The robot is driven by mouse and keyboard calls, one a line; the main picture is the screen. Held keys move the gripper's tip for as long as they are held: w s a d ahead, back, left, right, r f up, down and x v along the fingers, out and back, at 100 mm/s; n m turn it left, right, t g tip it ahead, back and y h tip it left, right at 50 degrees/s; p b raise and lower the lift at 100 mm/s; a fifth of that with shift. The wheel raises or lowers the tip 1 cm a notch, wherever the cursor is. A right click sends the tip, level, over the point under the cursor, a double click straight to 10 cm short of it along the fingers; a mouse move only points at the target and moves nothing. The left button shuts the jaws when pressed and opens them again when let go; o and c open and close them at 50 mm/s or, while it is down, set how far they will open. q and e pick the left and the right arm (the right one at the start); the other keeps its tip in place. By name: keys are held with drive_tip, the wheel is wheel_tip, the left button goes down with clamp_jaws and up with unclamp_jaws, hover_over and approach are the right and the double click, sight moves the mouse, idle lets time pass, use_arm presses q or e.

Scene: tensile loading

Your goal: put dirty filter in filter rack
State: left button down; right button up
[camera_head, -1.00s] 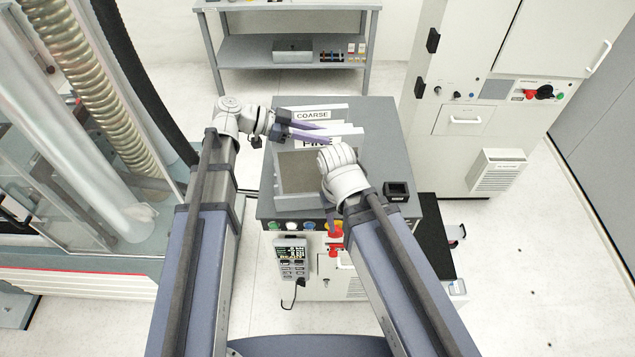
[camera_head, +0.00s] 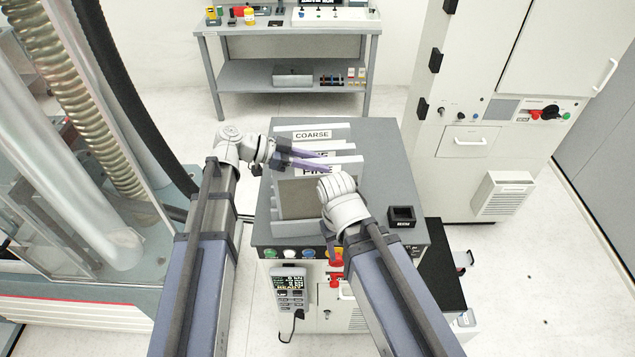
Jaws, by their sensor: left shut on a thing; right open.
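The framed filter with a grey-brown face (camera_head: 299,199) stands in front of the filter rack on the grey bench top; I take it as the dirty filter. My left gripper (camera_head: 333,165), with purple fingers, is shut at the filter's upper edge, beside the FINE label; the exact grip is hard to see. The filter rack (camera_head: 313,133) has pale upright plates, one labelled COARSE and others behind my fingers labelled FINE. My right gripper (camera_head: 331,236) is open, pointing down in front of the filter's right side, mostly hidden by its own wrist.
A small black box (camera_head: 402,216) sits on the bench's right side. Buttons and a red knob (camera_head: 337,258) line the bench front, with a handheld meter (camera_head: 291,288) below. A white cabinet (camera_head: 470,140) stands right, a glass-fronted machine left, and a shelf table (camera_head: 290,50) behind.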

sight(317, 173)
use_arm(q)
drive_tip(key=shift+f, duration=0.1)
wheel_tip(317, 173, down, 4)
drive_tip(key=b, duration=0.3)
drive_tip(key=shift+r, duration=0.25)
drive_tip(key=shift+f+b, duration=0.15)
drive_tip(key=shift+b, duration=0.25)
drive_tip(key=c, duration=0.7)
unclamp_jaws()
drive_tip(key=shift+o, duration=0.2)
